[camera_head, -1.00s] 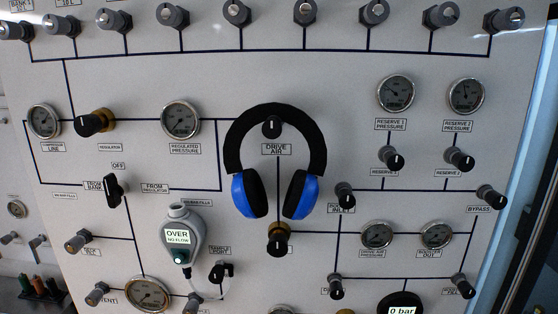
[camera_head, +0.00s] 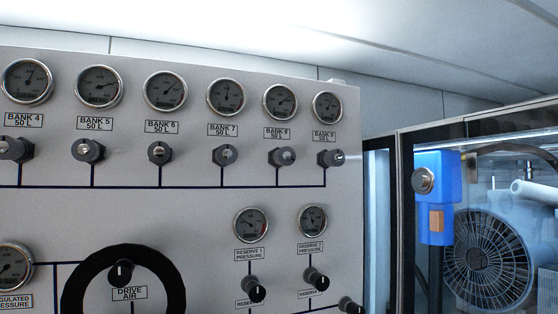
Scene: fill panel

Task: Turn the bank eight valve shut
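The bank eight valve (camera_head: 283,157) is a dark knob with a light pointer on the upper right of the grey panel. It sits below the label "BANK 8 50 L" (camera_head: 277,134) and its round gauge (camera_head: 280,102). The bank 7 valve (camera_head: 225,155) is to its left and the bank 9 valve (camera_head: 330,158) to its right. Neither of my grippers shows in the view.
Two reserve pressure gauges (camera_head: 251,225) (camera_head: 312,220) sit below the bank row. Right of the panel is a framed opening with a large fan (camera_head: 488,258) and a blue box (camera_head: 436,195).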

